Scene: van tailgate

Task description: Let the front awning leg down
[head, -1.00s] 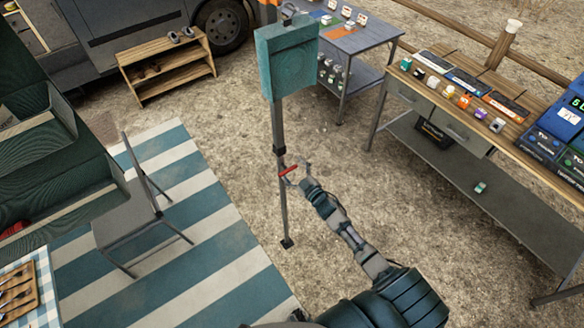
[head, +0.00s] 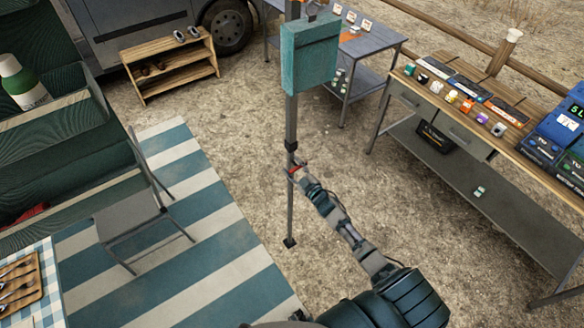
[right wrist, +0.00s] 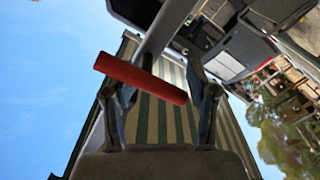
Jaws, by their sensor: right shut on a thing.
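The front awning leg (head: 291,120) is a grey upright pole with a dark collar partway down and a small dark foot (head: 289,243) low over the gravel. I cannot tell whether the foot touches the ground. A red handle (head: 295,169) crosses the leg below the collar. My right gripper (head: 299,171) is at this handle and shut on it. In the right wrist view the red handle (right wrist: 120,70) lies tilted across the two fingers (right wrist: 160,98), with the grey leg rising behind it. My left gripper is out of view.
A teal box (head: 309,55) hangs on the leg above my gripper. A folding chair (head: 130,218) stands on the striped mat (head: 205,235) to the left. A long workbench (head: 455,100) stands at right. The gravel around the leg's foot is clear.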

